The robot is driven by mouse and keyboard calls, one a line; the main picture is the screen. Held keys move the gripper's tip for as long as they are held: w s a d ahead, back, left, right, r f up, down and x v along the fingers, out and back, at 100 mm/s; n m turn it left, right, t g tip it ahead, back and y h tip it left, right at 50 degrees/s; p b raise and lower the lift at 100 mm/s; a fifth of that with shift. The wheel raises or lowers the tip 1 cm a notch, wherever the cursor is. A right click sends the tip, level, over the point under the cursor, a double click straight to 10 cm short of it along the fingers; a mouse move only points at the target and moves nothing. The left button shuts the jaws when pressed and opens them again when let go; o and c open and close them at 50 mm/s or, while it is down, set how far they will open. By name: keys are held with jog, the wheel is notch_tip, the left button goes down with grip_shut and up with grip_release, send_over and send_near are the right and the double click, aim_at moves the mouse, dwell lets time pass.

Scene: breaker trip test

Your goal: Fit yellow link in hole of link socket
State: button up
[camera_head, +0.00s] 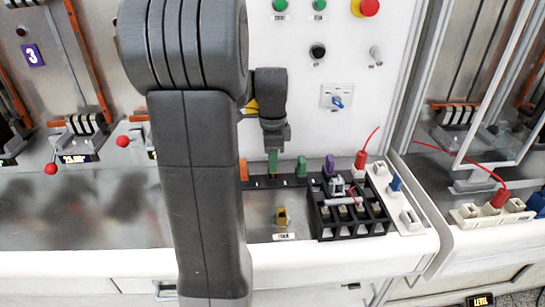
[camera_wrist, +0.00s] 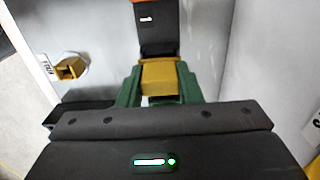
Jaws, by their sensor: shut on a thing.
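The yellow link (camera_wrist: 158,78) is between the green fingers of my gripper (camera_wrist: 159,88) in the wrist view. My gripper is shut on it. In the head view my gripper (camera_head: 273,160) points down at the black rack, and the link is hidden there. The link lines up with the rack; I cannot tell whether it still touches it. The link socket (camera_head: 282,217) is a small yellow holder with a label in front, on the metal worktop nearer than my gripper. In the wrist view the socket (camera_wrist: 70,68) shows at the left with a dark opening, apart from the link.
The black rack (camera_wrist: 157,36) also holds an orange piece (camera_head: 244,171), a green piece (camera_head: 301,166) and a purple piece (camera_head: 330,165). A black slotted tray (camera_head: 325,232) stands right of the socket. A red plug with a wire (camera_head: 361,160) stands behind it. Worktop left of the socket looks clear.

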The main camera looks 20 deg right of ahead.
jog(key=shift+f+b, duration=0.45)
jog(key=shift+f, duration=0.45)
jog(key=o, duration=1.1)
notch_tip(320, 180, up, 14)
jog(key=shift+f, duration=0.25)
notch_tip(320, 180, down, 14)
jog(key=shift+r, duration=0.55)
